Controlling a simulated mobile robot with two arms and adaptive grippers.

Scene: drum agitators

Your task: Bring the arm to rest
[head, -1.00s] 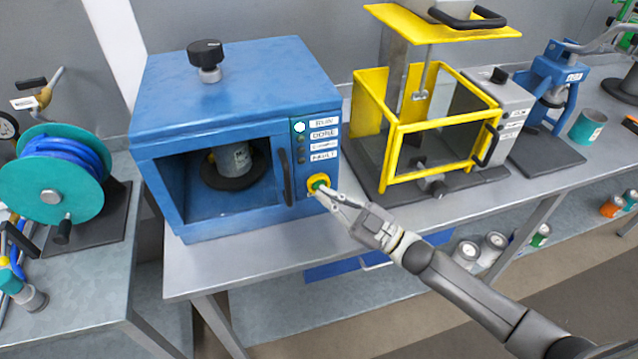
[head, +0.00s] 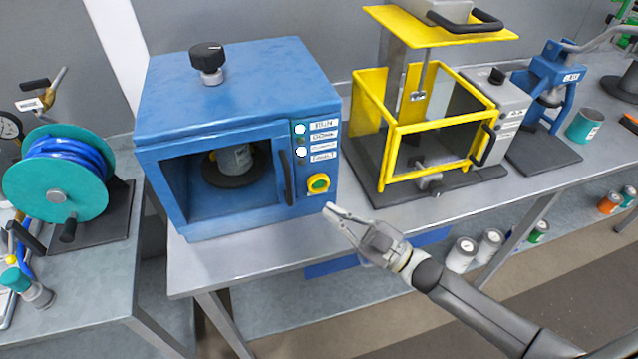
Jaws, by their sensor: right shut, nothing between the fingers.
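My right gripper (head: 331,210) is shut and empty. It is in front of the blue agitator box (head: 236,95), just below and right of its green button with a yellow surround (head: 318,183), and apart from it. The right arm comes in from the lower right. The box's status panel has several labels, with white lamps lit beside the top label and a lower one. A can (head: 236,158) stands on a dark round plate inside the box, behind the front opening. My left gripper is not in view.
A yellow-framed agitator (head: 440,128) stands right of the blue box on the grey bench (head: 235,262). Further right is a blue press (head: 548,85) and a teal can (head: 584,125). A teal hose reel (head: 55,195) stands on the left bench.

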